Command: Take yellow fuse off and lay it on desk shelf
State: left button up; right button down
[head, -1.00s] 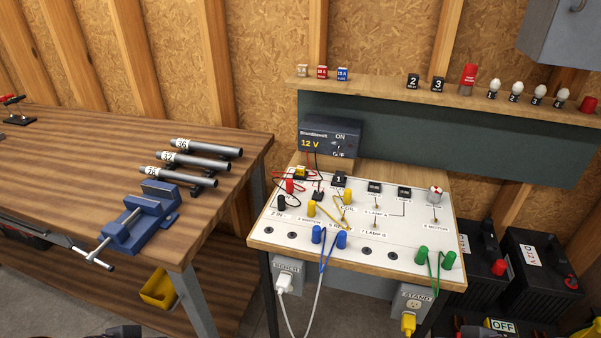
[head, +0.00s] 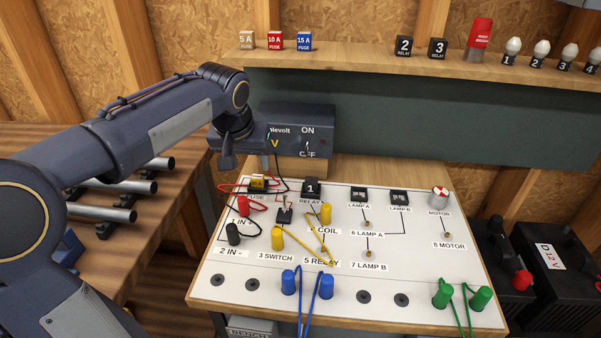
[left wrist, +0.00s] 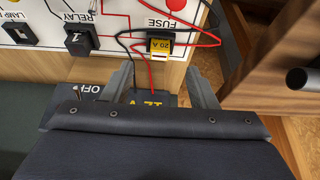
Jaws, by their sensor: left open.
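The yellow 20 A fuse (head: 258,182) sits in its black holder at the back left of the white circuit board (head: 330,283). It also shows in the left wrist view (left wrist: 160,47), upper middle, with red and black wires around it. My left gripper (head: 228,153) is over the left end of the 12 V supply box, just behind the fuse. In the left wrist view its two fingers (left wrist: 160,84) are spread and empty, with the fuse beyond their tips. The wooden shelf (head: 360,51) runs along the wall above the board. My right gripper is not in view.
The shelf holds tan, red and blue fuses (head: 275,41), two relays (head: 421,47), a red-topped cylinder (head: 478,40) and several bulbs. Between the blue fuse and relay 2 the shelf is bare. The supply box (head: 305,130) stands behind the board. Looped wires cross the board's left half.

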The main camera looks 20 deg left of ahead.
aim_at(257, 177)
pick_arm(q)
jog(key=x, duration=0.4)
jog(key=w+b+x, duration=0.1)
jog(key=x, duration=0.3)
jog(key=shift+w+a, duration=0.1)
jog(key=shift+c, duration=0.4)
jog(key=c, duration=1)
